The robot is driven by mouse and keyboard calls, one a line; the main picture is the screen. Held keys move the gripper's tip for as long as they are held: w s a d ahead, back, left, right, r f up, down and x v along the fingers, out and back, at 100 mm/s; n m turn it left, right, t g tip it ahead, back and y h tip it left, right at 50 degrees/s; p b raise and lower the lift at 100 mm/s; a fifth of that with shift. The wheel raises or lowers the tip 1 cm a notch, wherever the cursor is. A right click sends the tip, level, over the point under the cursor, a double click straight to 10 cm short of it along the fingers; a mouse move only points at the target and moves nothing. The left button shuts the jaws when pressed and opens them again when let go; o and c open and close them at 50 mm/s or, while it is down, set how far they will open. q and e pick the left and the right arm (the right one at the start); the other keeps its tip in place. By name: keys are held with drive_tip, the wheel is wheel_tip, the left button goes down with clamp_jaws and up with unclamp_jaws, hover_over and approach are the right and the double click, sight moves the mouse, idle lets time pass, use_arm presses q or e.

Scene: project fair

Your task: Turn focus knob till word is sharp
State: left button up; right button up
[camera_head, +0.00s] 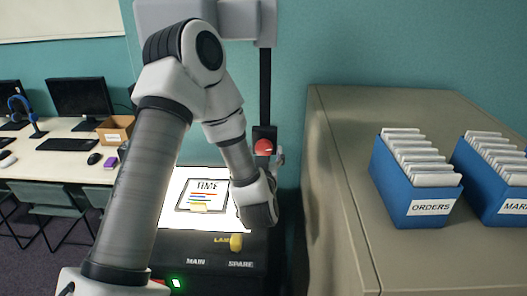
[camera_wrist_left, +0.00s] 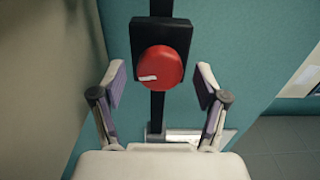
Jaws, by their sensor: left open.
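The red round focus knob (camera_head: 263,147) sits on a black block on the projector's upright post. The left wrist view shows the same knob (camera_wrist_left: 165,65) face-on, with a short white mark at its lower left. My left gripper (camera_head: 274,166) is at the post beside the knob. In the wrist view its open fingers (camera_wrist_left: 159,76) stand left and right of the knob, with a gap on both sides. The word TIME is on a sheet (camera_head: 203,196) on the projector's bright stage (camera_head: 175,215). No projected word shows. My right gripper is out of view.
A yellow lamp knob (camera_head: 236,242) is on the projector's dark front. A tan cabinet (camera_head: 335,180) with blue file boxes (camera_head: 398,190) stands close on the right. A desk (camera_head: 60,165) with monitors is at the left. The projector head (camera_head: 240,18) is above, partly behind my arm.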

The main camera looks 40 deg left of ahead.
use_arm(q)
drive_tip(key=shift+w+f, duration=0.1)
drive_tip(key=c, duration=1.2)
drive_tip(key=shift+o, duration=0.2)
drive_tip(key=m+p, duration=0.2)
drive_tip(key=m, duration=0.1)
drive_tip(key=shift+r, duration=0.25)
drive_tip(key=shift+m+p, duration=0.45)
drive_tip(key=shift+m, duration=0.25)
drive_tip(key=shift+a+f+m, duration=0.1)
drive_tip(key=shift+f+m, duration=0.05)
drive_tip(key=shift+m, duration=0.45)
drive_tip(key=o, duration=1.2)
drive_tip(key=shift+c, duration=0.2)
wheel_tip(320, 180, up, 10)
